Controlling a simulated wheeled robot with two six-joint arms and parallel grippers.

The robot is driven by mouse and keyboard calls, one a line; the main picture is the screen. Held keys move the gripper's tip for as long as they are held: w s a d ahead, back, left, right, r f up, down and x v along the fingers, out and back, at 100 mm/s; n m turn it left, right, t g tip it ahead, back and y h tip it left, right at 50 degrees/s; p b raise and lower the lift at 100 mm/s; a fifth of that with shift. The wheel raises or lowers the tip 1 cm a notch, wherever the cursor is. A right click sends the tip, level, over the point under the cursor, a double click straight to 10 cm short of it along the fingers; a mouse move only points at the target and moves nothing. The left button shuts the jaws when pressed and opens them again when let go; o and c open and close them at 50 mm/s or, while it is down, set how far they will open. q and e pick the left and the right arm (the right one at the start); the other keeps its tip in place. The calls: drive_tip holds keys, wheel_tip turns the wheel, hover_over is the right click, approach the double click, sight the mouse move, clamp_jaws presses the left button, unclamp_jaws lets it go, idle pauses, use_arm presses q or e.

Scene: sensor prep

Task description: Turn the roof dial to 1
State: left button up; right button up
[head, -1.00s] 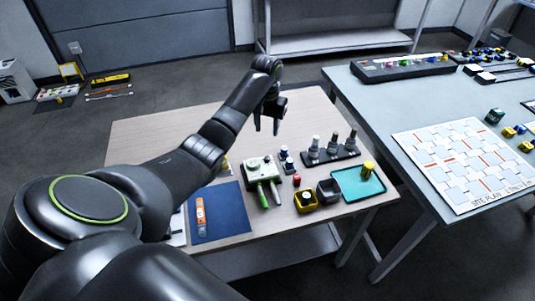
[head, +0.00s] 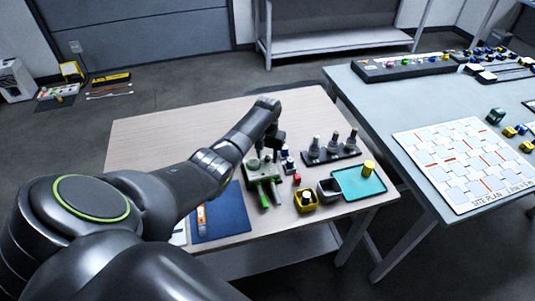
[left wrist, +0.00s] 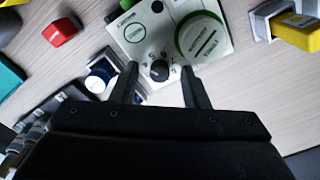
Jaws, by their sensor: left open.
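The dial is a small black round knob (left wrist: 159,70) with white marks around it, on a pale control box (left wrist: 150,30). I cannot surely read its setting. In the head view the box (head: 262,173) stands on the wooden table, and the knob is hard to make out there. My left gripper (left wrist: 158,68) is open, with one finger on each side of the knob in the left wrist view. I cannot tell whether the fingers touch it. In the head view the left gripper (head: 268,150) is just above the box's far side. My right gripper is not in view.
The box also carries a large green-ringed round part (left wrist: 203,38). Near it are a red piece (head: 297,178), a yellow bin (head: 306,208), a dark bin (head: 328,195), a teal tray (head: 350,190), a rack of grey posts (head: 333,155) and a blue mat (head: 230,215).

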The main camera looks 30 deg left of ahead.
use_arm(q)
drive_tip(key=shift+c, duration=0.2)
clamp_jaws()
drive_tip(key=shift+r, duration=0.1)
